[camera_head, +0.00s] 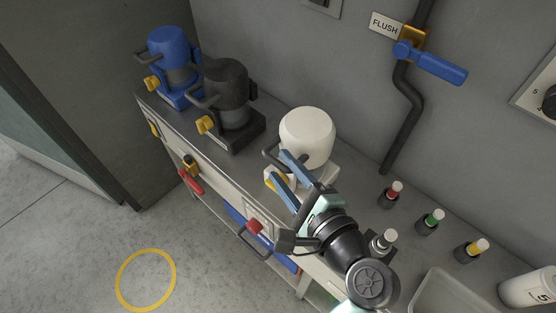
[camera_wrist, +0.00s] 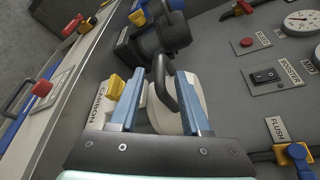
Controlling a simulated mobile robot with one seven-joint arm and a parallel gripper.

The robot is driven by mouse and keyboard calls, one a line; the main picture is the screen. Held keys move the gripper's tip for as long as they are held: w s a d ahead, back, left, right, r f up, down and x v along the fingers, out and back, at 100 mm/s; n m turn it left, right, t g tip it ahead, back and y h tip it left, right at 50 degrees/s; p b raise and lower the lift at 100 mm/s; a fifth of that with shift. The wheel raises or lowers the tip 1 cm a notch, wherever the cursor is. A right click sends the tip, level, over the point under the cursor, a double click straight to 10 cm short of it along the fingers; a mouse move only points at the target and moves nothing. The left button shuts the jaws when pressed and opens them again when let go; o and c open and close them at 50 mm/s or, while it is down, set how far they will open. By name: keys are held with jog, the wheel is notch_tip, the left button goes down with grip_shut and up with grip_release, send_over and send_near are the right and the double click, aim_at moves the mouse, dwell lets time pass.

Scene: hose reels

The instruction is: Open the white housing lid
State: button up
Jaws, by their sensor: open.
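The white housing (camera_head: 307,135) stands on the grey bench, its rounded lid upright over its base and looking closed. It also shows in the wrist view (camera_wrist: 165,116), partly hidden by my fingers. A dark bar handle (camera_wrist: 160,72) sticks out from its front. A yellow latch (camera_wrist: 115,86) sits at its base, beside a label reading CARBON. My gripper (camera_head: 282,168) is open, its two blue fingers at the front of the white housing. In the wrist view the handle lies between the fingers (camera_wrist: 163,92), with gaps showing; I cannot tell whether either finger touches it.
A black housing (camera_head: 228,95) and a blue housing (camera_head: 170,62) stand farther left along the bench. Bottles with red, green (camera_head: 431,221) and yellow caps stand at the right. A dark pipe with a blue-handled valve (camera_head: 430,62) runs down the wall behind.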

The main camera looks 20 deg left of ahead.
jog(key=shift+x, duration=1.3)
grip_shut()
dwell(0.5)
